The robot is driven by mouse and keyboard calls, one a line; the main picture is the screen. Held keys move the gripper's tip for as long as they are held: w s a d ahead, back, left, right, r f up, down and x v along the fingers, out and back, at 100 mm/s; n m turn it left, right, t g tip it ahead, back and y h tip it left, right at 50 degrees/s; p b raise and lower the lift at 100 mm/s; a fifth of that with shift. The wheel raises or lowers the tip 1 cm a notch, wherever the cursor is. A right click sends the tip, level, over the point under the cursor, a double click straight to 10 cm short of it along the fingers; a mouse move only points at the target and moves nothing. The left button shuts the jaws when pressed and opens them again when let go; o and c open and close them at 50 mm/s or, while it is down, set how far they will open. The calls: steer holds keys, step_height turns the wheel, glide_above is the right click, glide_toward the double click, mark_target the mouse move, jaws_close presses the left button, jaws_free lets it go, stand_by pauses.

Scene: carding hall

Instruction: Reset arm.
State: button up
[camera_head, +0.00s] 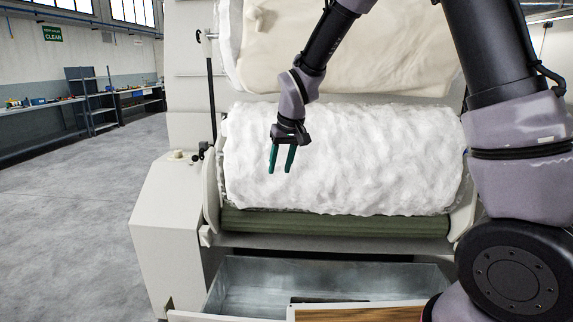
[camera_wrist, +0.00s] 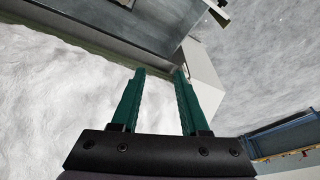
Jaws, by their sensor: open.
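My gripper (camera_head: 282,160) hangs from my arm with its green fingers pointing down, in front of the left part of a large white fleecy roll (camera_head: 350,160). In the wrist view, my gripper (camera_wrist: 160,72) shows two green fingers apart with nothing between them. The white roll (camera_wrist: 50,110) fills the left of that view. I cannot tell whether the fingers touch the roll, but they appear apart from it.
The pale machine (camera_head: 165,235) holds the roll above a green roller (camera_head: 335,223). An open metal drawer (camera_head: 250,285) is below, with a wooden-topped piece (camera_head: 360,313) at its front. Grey floor (camera_head: 80,210) is clear at left; shelves and benches (camera_head: 92,95) stand behind.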

steer(key=s+d+r+m+t, duration=0.15)
steer(key=s+d+r, duration=0.25)
steer(key=d+r, duration=0.45)
steer(key=s+d+r+m+t, duration=0.1)
steer(key=s+d+r+m, duration=0.2)
steer(key=d+r, duration=0.5)
steer(key=s+d+r+m+t, duration=0.1)
steer(key=s+d+r+m, duration=0.2)
steer(key=s+d, duration=0.7)
steer(key=s, duration=0.3)
steer(key=shift+s+m+t, duration=0.35)
steer(key=shift+s, duration=0.05)
